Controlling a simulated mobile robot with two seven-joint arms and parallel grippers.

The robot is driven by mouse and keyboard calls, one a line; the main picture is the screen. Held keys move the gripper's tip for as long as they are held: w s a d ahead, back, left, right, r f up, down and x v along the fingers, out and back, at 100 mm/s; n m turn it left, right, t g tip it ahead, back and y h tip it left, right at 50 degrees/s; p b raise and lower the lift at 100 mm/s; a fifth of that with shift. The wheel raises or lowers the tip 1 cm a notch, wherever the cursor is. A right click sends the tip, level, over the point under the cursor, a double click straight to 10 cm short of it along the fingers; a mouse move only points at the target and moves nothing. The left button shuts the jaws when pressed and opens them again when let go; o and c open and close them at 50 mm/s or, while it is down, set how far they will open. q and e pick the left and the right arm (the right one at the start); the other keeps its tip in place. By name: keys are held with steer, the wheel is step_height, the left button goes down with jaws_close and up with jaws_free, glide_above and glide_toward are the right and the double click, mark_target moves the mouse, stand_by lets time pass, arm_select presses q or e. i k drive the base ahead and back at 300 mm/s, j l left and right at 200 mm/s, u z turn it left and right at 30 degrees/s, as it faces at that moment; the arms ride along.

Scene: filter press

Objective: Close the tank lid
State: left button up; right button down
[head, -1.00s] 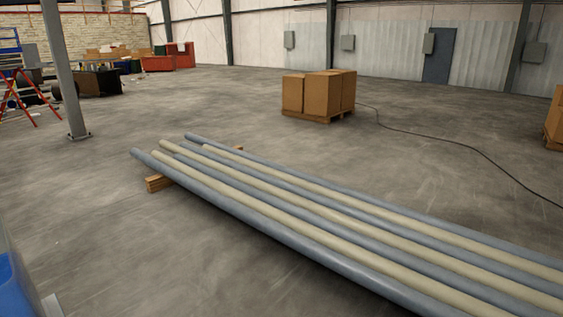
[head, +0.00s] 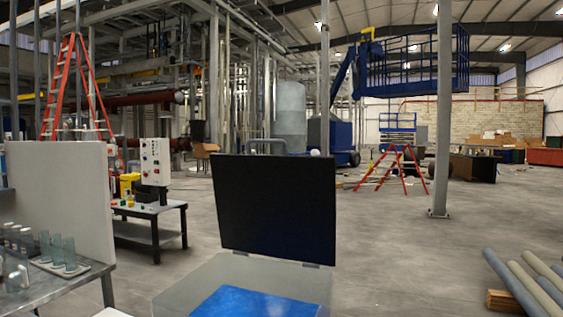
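The tank (head: 185,292) stands at the bottom centre of the head view, a pale box with blue (head: 258,303) showing inside. Its dark lid (head: 275,208) stands raised, hinged along the tank's far edge, so the tank is open. The tank's near side is cut off by the frame's bottom edge. Neither of my grippers shows in the view.
A metal table (head: 75,288) with glass vessels and a pale upright panel (head: 62,198) stands at left. A small dark table (head: 150,228) and control box (head: 155,162) are behind it. Pipes (head: 540,285) lie at lower right. Floor right of the tank is clear.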

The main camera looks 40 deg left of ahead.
mark_target(284, 206)
steer(key=i+l+u, duration=0.1)
steer(key=u, duration=0.35)
steer(key=i+l+u, duration=0.2)
steer(key=u, duration=0.3)
steer(key=i+l+u, duration=0.25)
steer(key=u, duration=0.2)
steer(key=i+l+u, duration=0.15)
steer(key=u, duration=0.15)
steer(key=i+l+u, duration=0.1)
steer(key=l+u, duration=0.5)
steer(key=i+l, duration=0.05)
steer(key=l, duration=0.1)
